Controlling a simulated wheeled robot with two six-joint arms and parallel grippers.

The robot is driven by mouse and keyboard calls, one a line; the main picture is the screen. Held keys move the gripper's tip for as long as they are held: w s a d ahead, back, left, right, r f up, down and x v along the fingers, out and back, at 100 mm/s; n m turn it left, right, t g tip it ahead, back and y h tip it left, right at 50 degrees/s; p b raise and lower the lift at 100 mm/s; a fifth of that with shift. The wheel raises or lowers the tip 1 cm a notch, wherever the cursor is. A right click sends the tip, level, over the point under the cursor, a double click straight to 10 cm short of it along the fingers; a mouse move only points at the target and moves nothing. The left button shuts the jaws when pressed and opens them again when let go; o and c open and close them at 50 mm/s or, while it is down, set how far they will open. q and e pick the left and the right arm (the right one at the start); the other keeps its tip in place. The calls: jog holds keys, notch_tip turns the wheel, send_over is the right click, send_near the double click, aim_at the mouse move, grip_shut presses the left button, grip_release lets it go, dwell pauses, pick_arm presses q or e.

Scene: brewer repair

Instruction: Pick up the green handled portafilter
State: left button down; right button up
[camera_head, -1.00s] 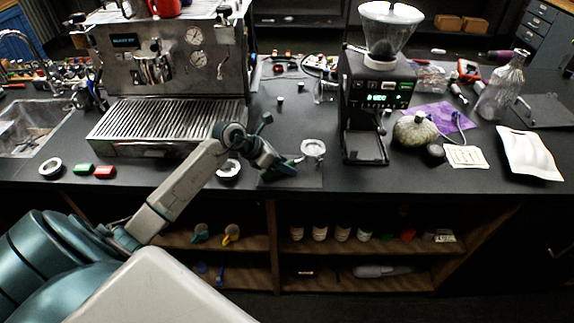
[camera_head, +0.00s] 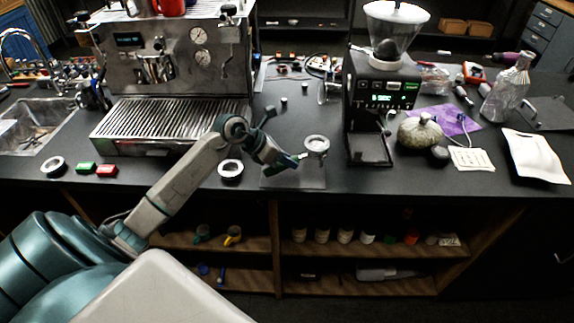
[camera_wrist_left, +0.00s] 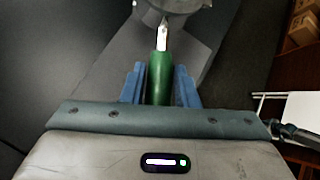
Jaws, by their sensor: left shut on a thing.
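The portafilter has a round metal head (camera_head: 316,145) and a green handle (camera_wrist_left: 160,80). In the head view it is at the counter's front, left of the grinder, over a dark mat (camera_head: 310,180). My left gripper (camera_head: 288,162) comes in from the left and is shut on the green handle. In the left wrist view the blue fingers (camera_wrist_left: 160,85) stand on both sides of the handle, with the metal neck and part of the head beyond. My right gripper is not in view.
The espresso machine (camera_head: 170,60) stands at the left and the black grinder (camera_head: 382,95) just right of the portafilter. A dark ring (camera_head: 230,170) lies left of the mat. A white tray (camera_head: 535,155) lies at the right.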

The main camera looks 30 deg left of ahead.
pick_arm(q)
jog(key=shift+r+b, duration=0.45)
jog(key=shift+r, duration=0.35)
jog(key=s+d+r+b, duration=0.1)
jog(key=s+d+b, duration=0.4)
jog(key=s+d, duration=0.5)
jog(key=shift+s+r, duration=0.3)
jog(key=shift+s, duration=0.95)
jog(key=c, duration=1.7)
grip_release()
jog(key=shift+c, duration=0.2)
grip_shut()
